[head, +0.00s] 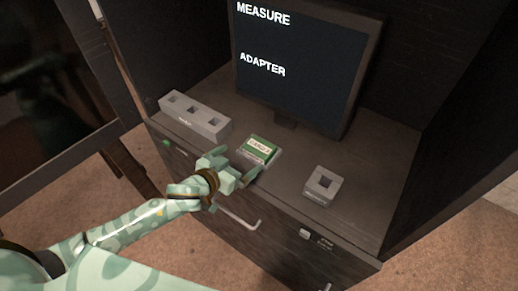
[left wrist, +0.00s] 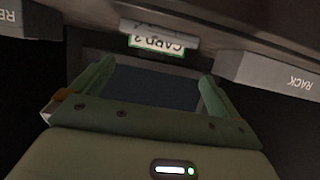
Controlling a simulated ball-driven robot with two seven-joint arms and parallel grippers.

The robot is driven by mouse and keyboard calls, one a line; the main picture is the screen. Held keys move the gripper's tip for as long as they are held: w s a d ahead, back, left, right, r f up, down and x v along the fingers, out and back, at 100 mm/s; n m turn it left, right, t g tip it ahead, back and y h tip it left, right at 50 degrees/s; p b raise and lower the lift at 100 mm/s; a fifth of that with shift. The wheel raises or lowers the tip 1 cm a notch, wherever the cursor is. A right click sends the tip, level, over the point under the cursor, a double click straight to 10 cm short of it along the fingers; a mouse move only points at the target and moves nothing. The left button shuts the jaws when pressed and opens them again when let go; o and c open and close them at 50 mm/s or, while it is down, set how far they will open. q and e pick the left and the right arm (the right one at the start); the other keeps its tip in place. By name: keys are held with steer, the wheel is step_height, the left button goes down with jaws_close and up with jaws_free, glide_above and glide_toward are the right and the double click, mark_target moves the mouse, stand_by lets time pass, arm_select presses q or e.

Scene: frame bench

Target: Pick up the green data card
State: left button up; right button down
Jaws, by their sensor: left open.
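The green data card (head: 261,146) has a pale label and sits in a small grey holder (head: 269,160) in the middle of the bench top. In the left wrist view the card (left wrist: 160,44) shows its label upside down, reading CARD 2, beyond the fingertips. My left gripper (head: 238,163) is open just in front of the card, at the bench's front edge. Its two fingers show apart in the left wrist view (left wrist: 153,80), with nothing between them. My right gripper is not in view.
A grey block (head: 322,186) with one opening stands to the right. A monitor (head: 305,65) reading MEASURE and ADAPTER stands behind. The bench front has a handle (head: 240,219).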

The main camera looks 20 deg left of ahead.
mark_target(259, 146)
arm_select(q)
steer(key=shift+x, duration=1.2)
steer(key=x, duration=0.5)
steer(key=shift+w+d+b, duration=0.25)
steer(key=shift+d+b, duration=0.05)
steer(key=shift+d, duration=0.15)
steer(key=c, duration=1)
steer(key=shift+r, duration=0.1)
